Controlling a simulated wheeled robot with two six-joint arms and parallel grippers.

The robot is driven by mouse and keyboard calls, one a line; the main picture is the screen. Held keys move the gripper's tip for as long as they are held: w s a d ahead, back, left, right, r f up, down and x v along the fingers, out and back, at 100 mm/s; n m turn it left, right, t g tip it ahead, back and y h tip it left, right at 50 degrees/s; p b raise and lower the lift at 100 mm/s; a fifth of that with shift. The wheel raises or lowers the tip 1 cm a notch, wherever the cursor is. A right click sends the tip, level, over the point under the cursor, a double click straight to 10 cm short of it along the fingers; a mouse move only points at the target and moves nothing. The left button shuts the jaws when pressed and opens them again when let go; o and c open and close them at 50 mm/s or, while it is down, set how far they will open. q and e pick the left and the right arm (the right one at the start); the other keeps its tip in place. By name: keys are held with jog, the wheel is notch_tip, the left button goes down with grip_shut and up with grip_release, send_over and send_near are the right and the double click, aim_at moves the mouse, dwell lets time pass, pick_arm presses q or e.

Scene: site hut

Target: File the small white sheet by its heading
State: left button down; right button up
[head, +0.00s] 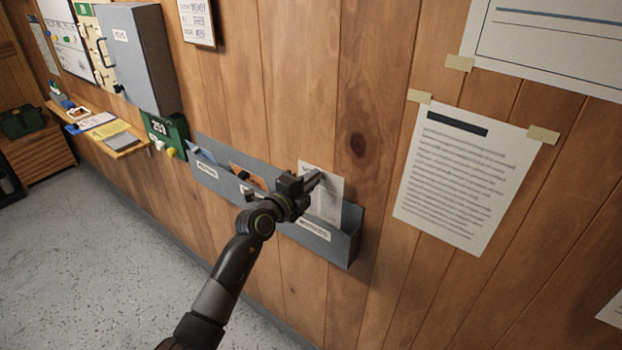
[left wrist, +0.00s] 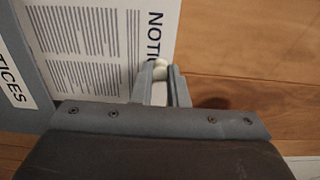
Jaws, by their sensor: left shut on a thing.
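The small white sheet (head: 330,205) stands upright at the right-hand compartment of a grey wall file (head: 342,249). In the left wrist view the sheet (left wrist: 85,45) shows lines of text and a heading that begins "NOTIC". The label (left wrist: 14,83) on the file beside it ends in "TICES". The sheet's lower end appears to be behind the compartment's front; how deep, I cannot tell. My left gripper (head: 314,181) is shut on the sheet's top edge, and its fingers show in the left wrist view (left wrist: 162,72). My right gripper is out of view.
The file's left compartment holds blue papers (head: 205,153) and the middle one an orange item (head: 247,176). A taped notice (head: 458,180) hangs to the right. A green box (head: 167,135), a grey cabinet (head: 142,55) and a wooden shelf (head: 125,144) are to the left. The floor is clear.

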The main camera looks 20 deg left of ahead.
aim_at(320, 192)
pick_arm(q)
jog(key=shift+f, duration=0.1)
jog(key=shift+f+b, duration=0.6)
jog(key=shift+f, duration=0.85)
jog(key=shift+f+b, duration=0.75)
jog(key=shift+f, duration=0.75)
jog(key=c, duration=1.3)
grip_release()
jog(key=shift+c, duration=0.2)
